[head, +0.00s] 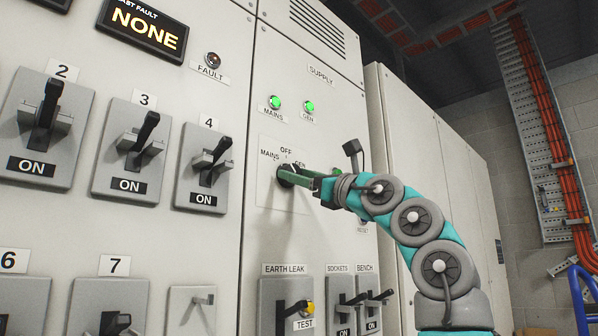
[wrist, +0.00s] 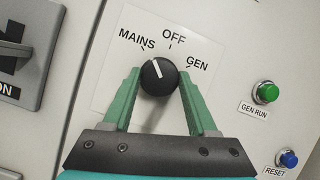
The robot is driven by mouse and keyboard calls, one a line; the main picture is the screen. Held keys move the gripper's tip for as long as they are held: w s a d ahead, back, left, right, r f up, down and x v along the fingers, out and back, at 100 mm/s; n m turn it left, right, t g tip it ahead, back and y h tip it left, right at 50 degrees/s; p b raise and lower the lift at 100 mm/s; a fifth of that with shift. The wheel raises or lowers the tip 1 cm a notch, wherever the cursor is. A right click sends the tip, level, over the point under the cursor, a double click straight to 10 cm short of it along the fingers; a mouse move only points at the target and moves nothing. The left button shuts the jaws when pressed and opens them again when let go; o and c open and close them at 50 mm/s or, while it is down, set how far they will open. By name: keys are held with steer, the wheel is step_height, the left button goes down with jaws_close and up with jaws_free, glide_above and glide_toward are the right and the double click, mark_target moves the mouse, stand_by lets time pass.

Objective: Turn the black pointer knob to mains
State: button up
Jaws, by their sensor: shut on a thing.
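The black pointer knob (wrist: 159,77) sits on a white plate (wrist: 112,72) marked MAINS, OFF and GEN. Its white line points up and slightly left in the wrist view, toward the MAINS label (wrist: 137,40) and away from OFF (wrist: 174,36) and GEN (wrist: 197,64). My gripper (wrist: 159,82) is shut on the knob, one green finger on each side. In the head view my gripper (head: 288,177) reaches the knob from the right and hides most of it, so its pointer cannot be read there.
Green MAINS (head: 275,103) and GEN (head: 308,107) lamps glow above. A green GEN RUN button (wrist: 266,93) and a blue RESET button (wrist: 288,159) are right of the knob. Breaker levers (head: 206,165) stick out on the left; EARTH LEAK (head: 285,300) is below.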

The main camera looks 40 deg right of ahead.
steer(key=shift+n+y+p, duration=0.75)
steer(key=shift+n+y, duration=0.05)
steer(key=shift+n, duration=0.5)
steer(key=o, duration=1.4)
steer(key=shift+c, duration=0.2)
steer(key=b+v, duration=0.2)
steer(key=v, duration=0.5)
steer(key=shift+s, duration=0.4)
steer(key=shift+d, duration=0.1)
